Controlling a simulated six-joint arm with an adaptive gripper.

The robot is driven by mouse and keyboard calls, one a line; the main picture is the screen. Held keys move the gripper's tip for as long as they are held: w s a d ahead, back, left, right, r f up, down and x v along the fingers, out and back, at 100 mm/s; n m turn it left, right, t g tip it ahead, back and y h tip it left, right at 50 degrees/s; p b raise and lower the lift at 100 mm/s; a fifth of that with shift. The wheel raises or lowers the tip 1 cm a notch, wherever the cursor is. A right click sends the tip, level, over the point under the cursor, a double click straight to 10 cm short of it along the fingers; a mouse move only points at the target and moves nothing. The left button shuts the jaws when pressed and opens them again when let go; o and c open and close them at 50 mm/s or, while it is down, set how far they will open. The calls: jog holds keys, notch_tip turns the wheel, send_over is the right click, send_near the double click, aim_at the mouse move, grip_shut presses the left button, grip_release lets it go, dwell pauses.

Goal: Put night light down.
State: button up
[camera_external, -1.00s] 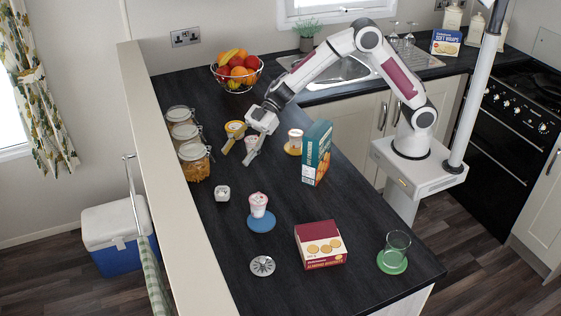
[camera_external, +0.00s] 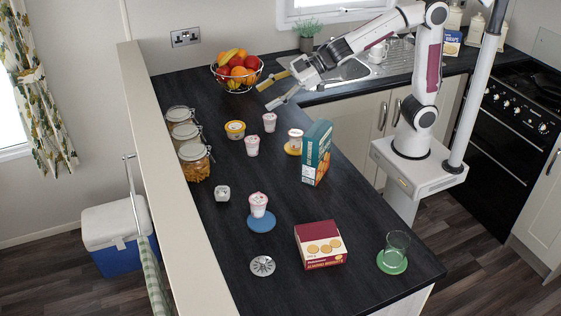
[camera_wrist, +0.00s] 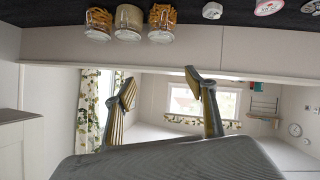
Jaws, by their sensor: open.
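A white object (camera_wrist: 212,10) at the top edge of the wrist view may be the same one. My gripper (camera_external: 268,94) is open and empty, raised above the counter near the fruit basket, well apart from the white object. In the wrist view its two spread fingers (camera_wrist: 163,85) have nothing between them.
Several yogurt cups (camera_external: 252,146) stand mid-counter, one on a blue coaster (camera_external: 261,222). A teal box (camera_external: 317,153), a red biscuit box (camera_external: 320,246) and a glass (camera_external: 397,245) on a green coaster stand rightward. Jars (camera_external: 194,164) line the left; a fruit basket (camera_external: 237,74) is behind.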

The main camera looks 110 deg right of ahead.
jog(key=s+a+f+g, duration=0.2)
jog(key=s+a, duration=0.1)
jog(key=s, duration=0.8)
jog(key=s+a+f+m+g+y, duration=0.1)
jog(key=s+a+f+g, duration=0.1)
jog(key=s, duration=1)
jog(key=s+a+f+g+y, duration=0.1)
jog(key=s+a+f, duration=0.3)
jog(key=s, duration=0.8)
jog(key=shift+a+f+g, duration=0.15)
jog(key=shift+a+g, duration=0.55)
jog(key=shift+a, duration=0.15)
